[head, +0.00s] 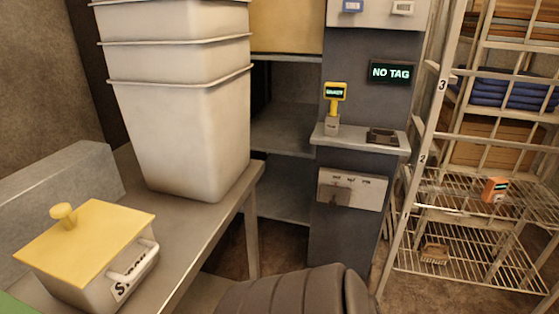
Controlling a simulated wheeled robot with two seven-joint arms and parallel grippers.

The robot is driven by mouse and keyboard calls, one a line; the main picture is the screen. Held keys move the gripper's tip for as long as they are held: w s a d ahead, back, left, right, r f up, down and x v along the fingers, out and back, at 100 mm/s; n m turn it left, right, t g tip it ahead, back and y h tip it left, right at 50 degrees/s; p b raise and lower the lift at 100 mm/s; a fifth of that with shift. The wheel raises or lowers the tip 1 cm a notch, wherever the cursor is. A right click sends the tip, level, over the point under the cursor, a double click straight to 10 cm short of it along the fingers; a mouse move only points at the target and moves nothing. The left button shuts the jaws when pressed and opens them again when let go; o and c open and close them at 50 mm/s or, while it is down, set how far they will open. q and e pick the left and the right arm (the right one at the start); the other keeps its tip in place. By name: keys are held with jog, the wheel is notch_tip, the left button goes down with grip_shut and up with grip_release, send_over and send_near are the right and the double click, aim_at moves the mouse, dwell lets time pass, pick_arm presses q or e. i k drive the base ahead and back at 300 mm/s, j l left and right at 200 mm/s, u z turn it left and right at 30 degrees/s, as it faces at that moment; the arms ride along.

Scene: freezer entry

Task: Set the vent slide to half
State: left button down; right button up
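A pale plate (366,191) is fixed low on the front of the dark grey column, with a greyer piece (335,194) at its left side. It may be the vent slide, but I cannot tell for sure, and no half mark is readable on it. No other part in view is clearly a vent slide. Neither of my grippers shows in the head view.
The column (345,245) carries a small shelf (360,141), a yellow handheld device (335,92) and a "NO TAG" display (391,73). Stacked white bins (185,130) and a yellow-lidded box (90,250) stand on the left table. A wire rack (470,195) stands right. A dark ribbed shape (290,292) fills the bottom middle.

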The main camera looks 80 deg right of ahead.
aim_at(334, 196)
jog(key=k+z, duration=0.1)
jog(key=z, duration=0.85)
jog(key=k+l+z, duration=0.15)
jog(key=z, duration=0.35)
jog(key=l+z, duration=0.15)
jog(key=z, duration=0.3)
jog(key=l+z, duration=0.1)
jog(key=z, duration=0.4)
jog(key=k+l+z, duration=0.1)
jog(key=z, duration=0.4)
jog(key=i+l, duration=0.05)
jog(key=l, duration=0.05)
